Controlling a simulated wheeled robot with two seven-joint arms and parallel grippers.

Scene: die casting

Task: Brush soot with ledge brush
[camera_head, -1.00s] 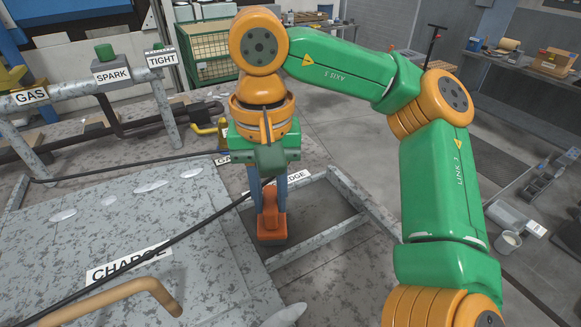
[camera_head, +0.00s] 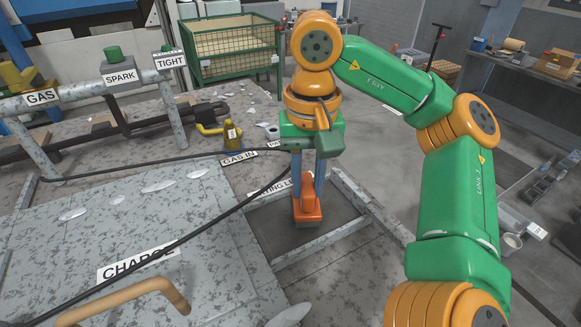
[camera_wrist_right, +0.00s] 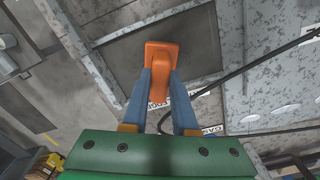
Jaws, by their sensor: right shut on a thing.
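My right gripper (camera_head: 307,180) is pointed down with its two blue fingers shut on an orange brush (camera_head: 307,207). The brush hangs upright with its dark underside low over, or on, a dark square plate inside a grey metal frame; contact cannot be told. In the right wrist view the fingers (camera_wrist_right: 160,85) hold the orange brush (camera_wrist_right: 160,58) above the same dark plate (camera_wrist_right: 188,40). A label partly hidden behind the gripper reads in part "ING LE" (camera_head: 270,187). No distinct soot patch can be made out. My left gripper is not in view.
A grey metal table with a "CHARGE" label (camera_head: 139,261) and a tan handle (camera_head: 125,299) lies at the left. A black hose (camera_head: 215,210) runs past the gripper. A yellow valve (camera_head: 229,134) stands behind "GAS IN". The frame's rails (camera_head: 370,205) border the plate.

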